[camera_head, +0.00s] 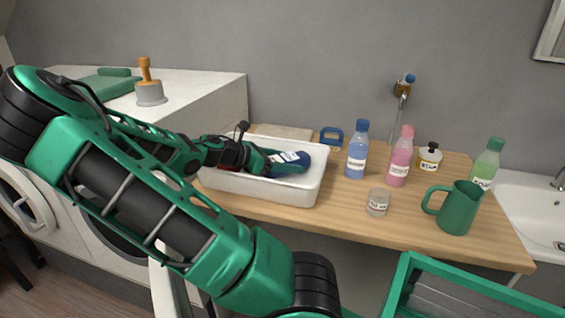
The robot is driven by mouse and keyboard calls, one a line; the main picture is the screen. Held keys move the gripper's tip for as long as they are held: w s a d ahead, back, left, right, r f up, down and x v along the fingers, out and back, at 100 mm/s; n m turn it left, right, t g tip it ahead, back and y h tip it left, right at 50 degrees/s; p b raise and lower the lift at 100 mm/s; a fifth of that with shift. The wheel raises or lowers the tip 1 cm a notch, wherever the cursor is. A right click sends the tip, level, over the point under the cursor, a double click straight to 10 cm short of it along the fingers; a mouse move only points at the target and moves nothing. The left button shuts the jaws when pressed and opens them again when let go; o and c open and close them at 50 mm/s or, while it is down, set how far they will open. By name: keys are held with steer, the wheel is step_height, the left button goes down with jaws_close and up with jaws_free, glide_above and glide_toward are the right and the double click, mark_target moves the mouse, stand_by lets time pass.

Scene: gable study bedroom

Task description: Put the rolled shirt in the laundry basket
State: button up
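A dark blue rolled cloth with a whitish patch, probably the rolled shirt (292,158), lies in the right part of a white basin (310,190) on the wooden counter. My gripper (272,160) reaches into the basin from the left, its green fingers at the roll's left end. Whether the fingers are closed on the roll is not clear, as the wrist and fingers overlap it. A green open-topped frame (455,277) at the bottom right may be the laundry basket. Only its rim and part of its inside show.
On the counter (330,212), right of the basin, stand a blue bottle (357,150), pink bottle (401,157), small jar (378,202), pump bottle (429,158), green bottle (485,167) and green jug (456,208). A sink (535,210) is at right.

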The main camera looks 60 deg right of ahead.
steer(key=v, duration=1.2)
steer(key=shift+w, duration=0.1)
stand_by(0.4)
